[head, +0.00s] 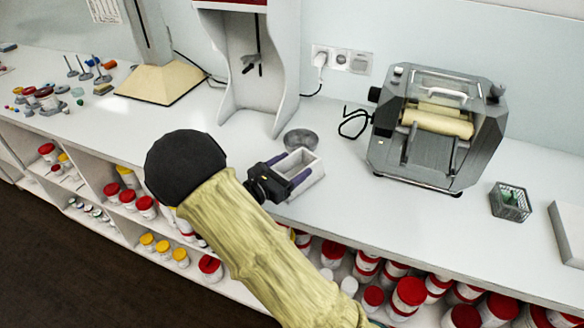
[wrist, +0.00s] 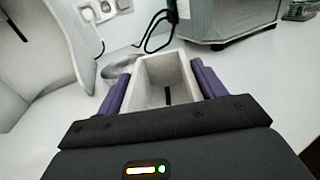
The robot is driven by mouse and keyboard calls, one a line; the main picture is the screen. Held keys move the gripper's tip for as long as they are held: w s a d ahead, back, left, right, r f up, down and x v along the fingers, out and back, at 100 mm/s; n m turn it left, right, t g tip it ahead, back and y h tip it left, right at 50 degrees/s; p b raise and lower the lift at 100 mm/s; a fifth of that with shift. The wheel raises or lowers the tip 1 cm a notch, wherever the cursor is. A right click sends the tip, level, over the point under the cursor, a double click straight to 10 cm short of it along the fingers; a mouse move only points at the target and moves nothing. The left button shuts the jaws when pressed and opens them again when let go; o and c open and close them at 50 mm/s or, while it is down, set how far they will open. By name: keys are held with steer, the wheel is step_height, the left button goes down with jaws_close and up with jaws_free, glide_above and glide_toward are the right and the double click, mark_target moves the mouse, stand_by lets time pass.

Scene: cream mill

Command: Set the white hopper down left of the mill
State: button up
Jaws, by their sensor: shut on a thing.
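The white hopper (head: 302,168) is an open-topped box, held between the purple fingers of my gripper (head: 290,176) near the counter's front edge. In the wrist view the hopper (wrist: 163,72) is upright between both fingers, with a dark slot in its inside floor. My gripper (wrist: 158,88) is shut on it. I cannot tell whether its underside touches the counter. The mill (head: 437,128), a grey machine with cream rollers, stands to the right and is apart from the hopper. In the wrist view only the mill's lower part (wrist: 232,20) shows.
A grey metal bowl (head: 300,139) sits just behind the hopper. A white stand (head: 258,65) is behind on the left. A black cable (head: 352,122) lies left of the mill. A wire basket (head: 510,202) is to its right. The counter (head: 345,195) is clear between hopper and mill.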

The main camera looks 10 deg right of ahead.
steer(key=shift+a+f, duration=0.1)
steer(key=o, duration=1.1)
steer(key=shift+f, duration=0.1)
steer(key=shift+a+r, duration=0.1)
steer(key=shift+r, duration=0.1)
steer(key=v, duration=1.2)
steer(key=shift+w+b, duration=0.1)
steer(key=shift+b, duration=0.2)
